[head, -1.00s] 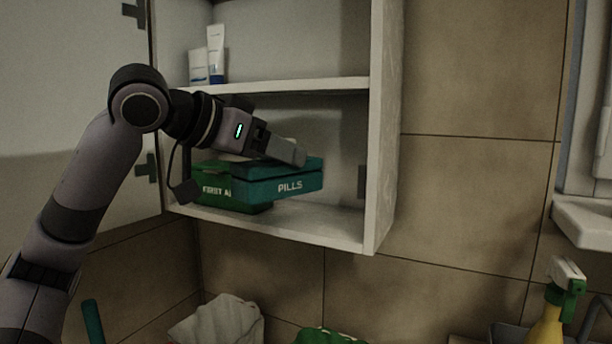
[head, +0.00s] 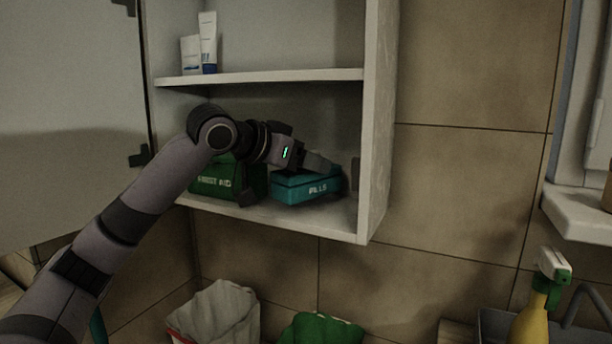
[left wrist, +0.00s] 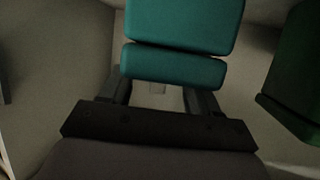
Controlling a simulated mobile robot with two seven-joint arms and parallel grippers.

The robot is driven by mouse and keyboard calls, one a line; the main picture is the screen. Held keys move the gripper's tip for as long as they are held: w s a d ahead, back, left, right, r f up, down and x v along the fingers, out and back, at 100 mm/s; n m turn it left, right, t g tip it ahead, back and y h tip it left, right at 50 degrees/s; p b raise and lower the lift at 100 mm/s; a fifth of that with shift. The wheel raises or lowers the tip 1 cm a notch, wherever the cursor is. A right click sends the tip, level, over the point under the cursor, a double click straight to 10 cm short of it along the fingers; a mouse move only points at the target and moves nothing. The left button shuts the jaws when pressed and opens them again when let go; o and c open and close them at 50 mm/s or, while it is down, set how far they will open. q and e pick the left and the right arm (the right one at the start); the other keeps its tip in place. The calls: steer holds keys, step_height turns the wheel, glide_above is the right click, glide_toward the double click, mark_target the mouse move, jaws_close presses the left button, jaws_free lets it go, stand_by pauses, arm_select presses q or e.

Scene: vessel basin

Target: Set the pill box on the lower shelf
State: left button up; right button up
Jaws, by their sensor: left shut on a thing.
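The teal pill box (head: 312,189), marked "PILLS", is inside the cabinet at the level of the lower shelf (head: 300,219), right of the green first aid box. My left gripper (head: 322,165) reaches in from the left and is shut on the pill box near its top. In the left wrist view the pill box (left wrist: 175,66) lies between the two fingers of my left gripper (left wrist: 162,95). I cannot tell whether its underside touches the shelf. My right gripper is not in view.
A green first aid box (head: 212,182) stands left of the pill box, partly behind my arm. The cabinet's right wall (head: 376,130) is close to the pill box. A spray bottle (head: 535,310) stands lower right.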

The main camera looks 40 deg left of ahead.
arm_select(q)
steer(key=shift+f, duration=0.75)
steer(key=shift+w+a+f, duration=0.1)
steer(key=shift+w+f, duration=0.05)
steer(key=shift+w, duration=0.05)
steer(key=shift+f, duration=0.1)
steer(key=o, duration=1.1)
